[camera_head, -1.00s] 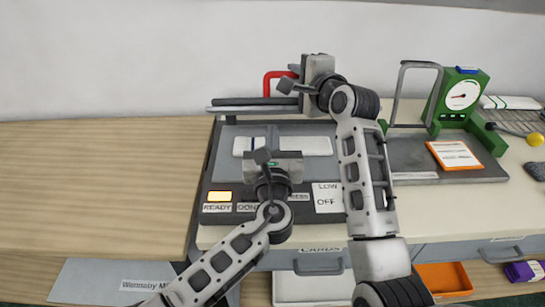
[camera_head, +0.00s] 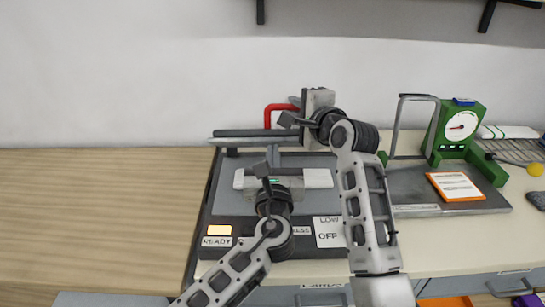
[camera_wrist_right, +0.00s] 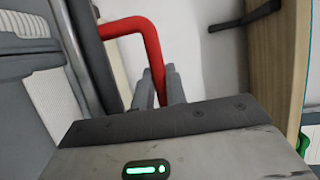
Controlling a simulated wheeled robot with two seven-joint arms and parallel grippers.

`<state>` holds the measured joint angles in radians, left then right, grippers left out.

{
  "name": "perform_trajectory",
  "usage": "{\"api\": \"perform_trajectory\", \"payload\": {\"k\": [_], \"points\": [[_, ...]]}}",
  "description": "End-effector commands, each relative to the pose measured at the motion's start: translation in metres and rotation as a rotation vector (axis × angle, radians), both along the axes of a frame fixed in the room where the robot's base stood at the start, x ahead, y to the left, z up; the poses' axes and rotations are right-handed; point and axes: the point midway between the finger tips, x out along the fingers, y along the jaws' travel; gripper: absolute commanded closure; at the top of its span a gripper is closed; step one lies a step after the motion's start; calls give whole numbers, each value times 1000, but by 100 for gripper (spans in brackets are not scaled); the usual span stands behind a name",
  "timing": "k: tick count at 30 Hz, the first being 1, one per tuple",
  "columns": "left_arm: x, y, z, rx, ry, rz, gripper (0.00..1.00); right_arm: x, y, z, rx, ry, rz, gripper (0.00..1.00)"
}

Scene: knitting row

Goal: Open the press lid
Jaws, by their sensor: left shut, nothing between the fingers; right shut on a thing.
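The press (camera_head: 222,185) stands left of centre in the head view, with a grey lower plate and a dark front panel. Its lid (camera_head: 250,133) is raised at the back, seen nearly edge-on as a dark and pale bar. The red handle (camera_head: 268,115) is at the lid's upper side and also shows in the right wrist view (camera_wrist_right: 152,48). My right gripper (camera_head: 297,104) is shut on the red handle; its fingertips are partly hidden. My left gripper (camera_head: 266,165) is shut and empty, in front of the plate in the picture, hiding part of a white piece there.
A green scale (camera_head: 462,124) with a dial and a metal frame stands on the right. An orange-edged card (camera_head: 454,187) lies before it. The wooden tabletop (camera_head: 90,215) on the left is clear. Dark shelf brackets show on the wall above.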

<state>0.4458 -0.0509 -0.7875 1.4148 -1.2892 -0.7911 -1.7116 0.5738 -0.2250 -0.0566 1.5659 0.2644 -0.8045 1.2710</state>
Motion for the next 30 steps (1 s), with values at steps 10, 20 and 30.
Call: {"api": "perform_trajectory", "payload": {"k": [10, 20, 30], "points": [[3, 2, 14, -5, -28, 5, 100, -2, 2, -9, -2, 24, 7, 64], [3, 2, 13, -5, -26, 3, 100, -1, 2, 18, 1, 17, 6, 64], [2, 2, 9, -3, -18, 4, 100, -1, 2, 84, 3, 5, 5, 64]]}}
